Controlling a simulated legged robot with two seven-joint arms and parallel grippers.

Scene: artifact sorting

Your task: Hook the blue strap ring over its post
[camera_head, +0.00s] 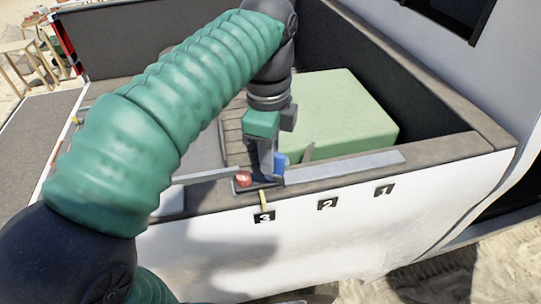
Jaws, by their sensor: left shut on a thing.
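My left gripper (267,165) points down at the near wall of the truck bed, above the label 3. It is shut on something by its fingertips. A small blue piece (281,160), which looks like the strap ring, shows at the right side of the fingers. The fingers hide most of it, so its ring shape and the post cannot be made out. My right gripper is not in view.
A red round piece (243,179) sits left of the fingers on a grey bar. A yellow strip (264,199) hangs over the edge above label 3 (264,217). Labels 2 (327,204) and 1 (384,190) are to the right. A green block (335,110) fills the bed behind.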

